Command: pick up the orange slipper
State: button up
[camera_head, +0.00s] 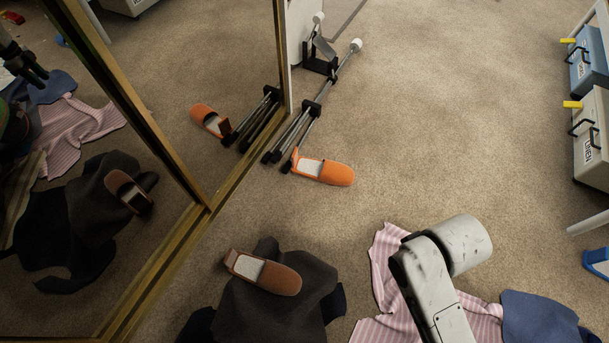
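A bright orange slipper (334,173) with a pale insole lies on the carpet in the upper middle. Its open heel end is at the black-and-metal rods; I cannot tell whether they touch. A duller, brownish-orange slipper (278,279) lies on dark grey cloth (300,315) at the bottom middle. A white section of my arm rises from the bottom edge, right of centre, above the pink cloth. My gripper does not show directly. A dark shape at the upper left in the mirror may be a reflection of it, but I cannot tell.
A gold-framed mirror (150,290) stands on the left, doubling the floor things. The rods (295,130) lie along its far end. Pink striped cloth (385,270) and blue cloth (540,318) lie near me. Cases (590,140) stand at right. The carpet between is clear.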

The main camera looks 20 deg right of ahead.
aim_at(330, 173)
jog(key=i+l+u, duration=0.15)
jog(key=u, duration=0.3)
jog(key=i+l+u, duration=0.1)
jog(key=l+u, duration=0.2)
jog(key=u, duration=0.2)
jog(key=i+l+u, duration=0.1)
jog(key=l+u, duration=0.2)
jog(key=u, duration=0.15)
jog(key=l+u, duration=0.4)
jog(key=l, duration=2.2)
